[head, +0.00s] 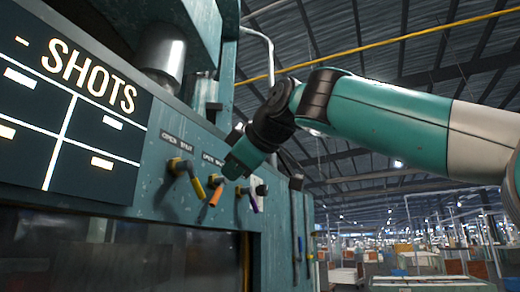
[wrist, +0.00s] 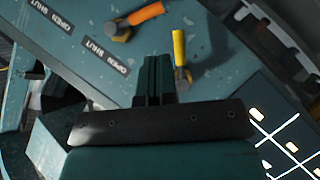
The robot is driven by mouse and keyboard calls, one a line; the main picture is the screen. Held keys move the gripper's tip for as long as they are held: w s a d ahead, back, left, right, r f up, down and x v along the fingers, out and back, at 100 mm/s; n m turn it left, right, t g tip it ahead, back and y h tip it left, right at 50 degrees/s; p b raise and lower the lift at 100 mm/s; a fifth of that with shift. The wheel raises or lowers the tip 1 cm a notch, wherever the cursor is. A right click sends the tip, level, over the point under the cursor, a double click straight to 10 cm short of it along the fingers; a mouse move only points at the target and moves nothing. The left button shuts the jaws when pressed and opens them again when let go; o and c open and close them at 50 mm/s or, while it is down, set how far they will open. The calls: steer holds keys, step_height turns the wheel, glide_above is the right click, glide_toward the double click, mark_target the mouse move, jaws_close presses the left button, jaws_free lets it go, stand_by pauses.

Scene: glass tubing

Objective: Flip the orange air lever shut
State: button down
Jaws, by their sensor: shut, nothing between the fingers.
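The orange lever (head: 215,196) is on the teal machine panel in the head view, its handle slanting downward from its pivot. An OPEN SHUT label sits above it. In the wrist view the orange lever (wrist: 147,13) is near the top edge, past my fingertips. My gripper (head: 232,170) is shut and empty, close to the orange lever's upper right in the head view. In the wrist view the closed fingers of my gripper (wrist: 155,62) point toward the panel, between the labels and the yellow lever. I cannot tell whether they touch anything.
A yellow lever (head: 186,176) is left of the orange one, and it also shows right of my fingers in the wrist view (wrist: 179,48). A purple lever (head: 253,200) is to the right. A dark SHOTS board (head: 70,100) fills the left. Open hall space lies right.

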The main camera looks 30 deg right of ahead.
steer(key=p+v, duration=0.2)
steer(key=v, duration=0.7)
steer(key=shift+s+d+r, duration=0.15)
steer(key=shift+s+d, duration=0.05)
steer(key=shift+s, duration=0.1)
steer(key=w+a+f+m+g+b, duration=0.1)
steer(key=a+f+g+b, duration=0.25)
steer(key=f, duration=1.35)
steer(key=a+f+g+b, duration=0.2)
steer(key=f+g+b, duration=0.15)
steer(key=f, duration=1.45)
steer(key=s+a+f+m+g+y+b, duration=0.1)
steer(key=s+f+m+g+b, duration=0.1)
steer(key=s+f, duration=0.5)
steer(key=s+a+f+m+g+b, duration=0.1)
steer(key=s+f, duration=0.7)
steer(key=f, duration=0.8)
steer(key=m+g+b, duration=0.1)
steer(key=g+b, duration=0.1)
steer(key=g, duration=0.1)
steer(key=shift+s+f+y, duration=0.3)
steer(key=shift+f+y, duration=0.1)
